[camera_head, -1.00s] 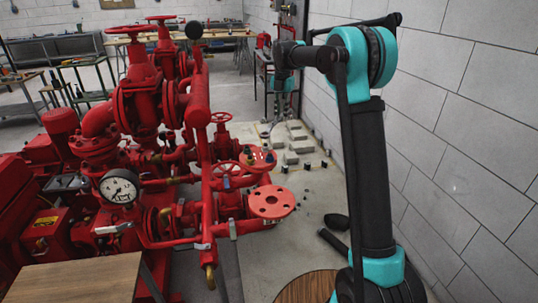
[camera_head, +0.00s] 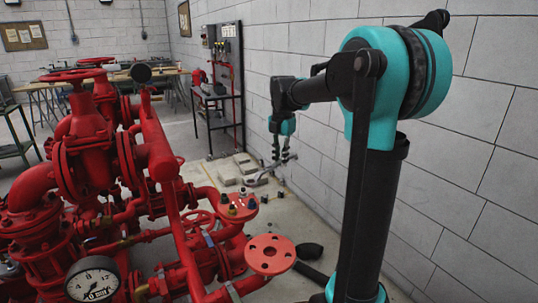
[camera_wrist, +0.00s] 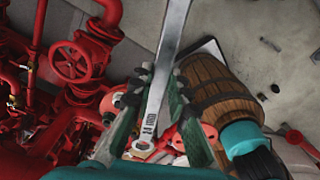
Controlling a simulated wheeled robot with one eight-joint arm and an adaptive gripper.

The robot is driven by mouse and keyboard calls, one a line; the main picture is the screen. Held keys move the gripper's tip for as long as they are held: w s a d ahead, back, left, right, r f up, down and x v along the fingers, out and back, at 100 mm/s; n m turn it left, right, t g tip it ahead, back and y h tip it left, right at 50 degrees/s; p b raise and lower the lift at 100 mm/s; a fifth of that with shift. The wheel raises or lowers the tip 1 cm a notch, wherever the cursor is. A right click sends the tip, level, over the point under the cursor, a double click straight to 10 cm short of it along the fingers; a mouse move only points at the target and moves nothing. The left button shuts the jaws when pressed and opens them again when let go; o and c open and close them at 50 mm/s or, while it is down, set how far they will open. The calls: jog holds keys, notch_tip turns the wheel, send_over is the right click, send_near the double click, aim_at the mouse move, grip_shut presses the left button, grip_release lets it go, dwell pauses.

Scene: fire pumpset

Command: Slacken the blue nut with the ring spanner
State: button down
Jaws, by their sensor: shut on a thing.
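My gripper (camera_head: 280,140) is out beyond the red pump pipework, near the wall. It is shut on the steel spanner (camera_head: 270,169), which is held clear of the floor. In the wrist view the spanner (camera_wrist: 168,55) runs lengthwise between the two fingers (camera_wrist: 163,88), with a ring end low in the picture and the other end cut off at the top. The red flange (camera_head: 241,201) with several small coloured nuts is nearer and to the left of my gripper. The nuts are too small to tell surely which one is blue. The spanner is apart from them.
A second red flange (camera_head: 270,255) stands nearer. A pressure gauge (camera_head: 93,281) and red valves fill the left. Pale blocks (camera_head: 228,174) lie on the floor. The block wall (camera_head: 470,220) is close on the right. A wooden barrel (camera_wrist: 208,82) shows in the wrist view.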

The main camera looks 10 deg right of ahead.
jog(key=shift+s, duration=0.2)
jog(key=shift+f, duration=0.15)
jog(key=shift+f, duration=2.35)
jog(key=shift+d+f, duration=0.1)
jog(key=shift+f, duration=1.3)
jog(key=shift+w, duration=0.15)
